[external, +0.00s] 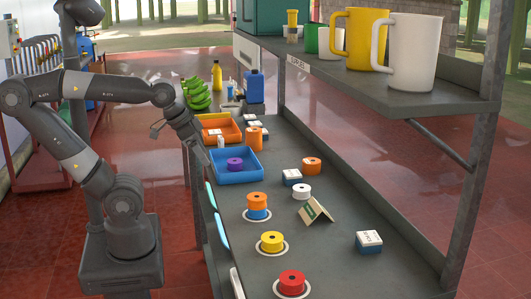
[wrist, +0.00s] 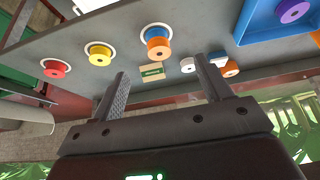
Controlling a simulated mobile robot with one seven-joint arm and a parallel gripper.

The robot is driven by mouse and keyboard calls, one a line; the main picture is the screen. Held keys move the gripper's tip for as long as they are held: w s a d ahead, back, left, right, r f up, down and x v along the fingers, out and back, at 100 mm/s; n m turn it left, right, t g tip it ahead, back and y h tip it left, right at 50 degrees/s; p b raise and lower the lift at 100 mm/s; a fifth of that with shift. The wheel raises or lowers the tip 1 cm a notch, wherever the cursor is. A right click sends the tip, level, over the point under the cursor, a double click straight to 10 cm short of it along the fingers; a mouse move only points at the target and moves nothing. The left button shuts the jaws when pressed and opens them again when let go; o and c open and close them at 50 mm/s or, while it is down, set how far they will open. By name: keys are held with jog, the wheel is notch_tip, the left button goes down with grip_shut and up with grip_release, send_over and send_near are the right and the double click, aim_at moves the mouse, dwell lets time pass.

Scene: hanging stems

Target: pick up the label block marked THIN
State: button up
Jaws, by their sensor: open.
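Label blocks with white tops and blue sides stand on the grey bench. One is at the right front (external: 369,242), one is at mid-bench (external: 291,178), and others sit farther back (external: 258,128). Their lettering is too small to read, so I cannot tell which is marked THIN. My gripper (external: 205,160) is above the left edge of the bench by the blue tray, apart from the blocks. In the wrist view, my gripper (wrist: 163,70) has its two fingers spread with nothing held between them.
Red (external: 291,283), yellow (external: 272,241) and orange-on-blue (external: 257,206) spools stand on the bench. A folded card (external: 316,212) is beside them. The blue tray (external: 235,176) holds a purple spool (external: 235,164). A shelf with mugs (external: 413,52) overhangs the bench's right side.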

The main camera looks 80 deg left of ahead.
jog(key=w+a+r+g+y, duration=0.15)
jog(key=w+a+r, duration=0.25)
jog(key=w+a, duration=0.5)
jog(key=n+g+h, duration=0.1)
jog(key=g+h, duration=0.1)
jog(key=g, duration=0.2)
send_over(221, 137)
jog(key=shift+y, duration=0.25)
notch_tip(221, 137, down, 11)
jog(key=shift+d+f, duration=0.15)
jog(key=shift+f, duration=0.05)
jog(key=shift+s+a+f, duration=0.2)
jog(key=shift+f, duration=0.15)
notch_tip(221, 137, down, 10)
jog(key=shift+w+a+f, duration=0.1)
jog(key=shift+w+f, duration=0.05)
jog(key=shift+f, duration=0.05)
jog(key=c, duration=1.1)
